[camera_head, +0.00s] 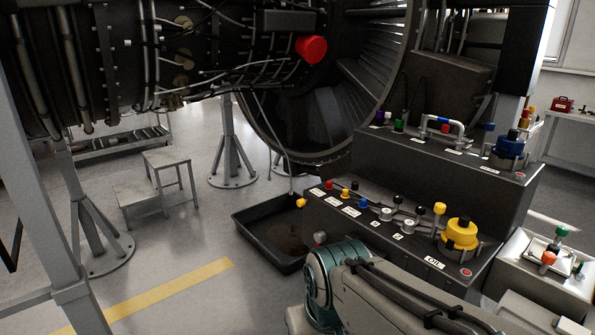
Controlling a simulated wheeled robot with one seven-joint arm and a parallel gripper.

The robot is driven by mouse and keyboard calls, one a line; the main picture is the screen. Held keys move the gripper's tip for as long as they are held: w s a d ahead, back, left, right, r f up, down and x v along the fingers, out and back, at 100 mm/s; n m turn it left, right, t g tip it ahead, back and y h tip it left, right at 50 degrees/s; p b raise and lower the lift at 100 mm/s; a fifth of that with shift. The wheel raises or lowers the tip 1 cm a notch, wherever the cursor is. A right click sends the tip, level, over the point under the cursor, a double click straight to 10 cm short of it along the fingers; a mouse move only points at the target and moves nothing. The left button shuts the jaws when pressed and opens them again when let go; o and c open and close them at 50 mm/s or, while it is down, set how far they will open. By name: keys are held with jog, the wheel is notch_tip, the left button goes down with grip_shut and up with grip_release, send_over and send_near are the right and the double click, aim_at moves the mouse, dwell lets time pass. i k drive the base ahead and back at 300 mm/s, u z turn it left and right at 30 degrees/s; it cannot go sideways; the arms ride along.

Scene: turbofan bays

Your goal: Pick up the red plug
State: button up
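A small red plug-like piece (329,184) sits at the left end of the lower step of the dark console, above a white label. A larger red round cap (311,49) is on the engine's side, in the upper middle. Another small red piece (446,129) is on the upper step, by a pale curved handle. I cannot tell from this view which of them is the red plug. My arm reaches in from the bottom, with its teal joint in front of the console. My gripper is not visible.
The dark stepped console (420,245) carries several coloured knobs, levers and a big yellow knob (461,234). A black drip tray (262,250) lies on the floor at its left. A grey step stool (165,175) and engine stands occupy the left. Floor between them is clear.

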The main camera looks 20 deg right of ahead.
aim_at(328, 186)
jog(key=i, duration=0.65)
jog(key=z, duration=1.4)
jog(key=i, duration=0.6)
jog(key=u, duration=1.45)
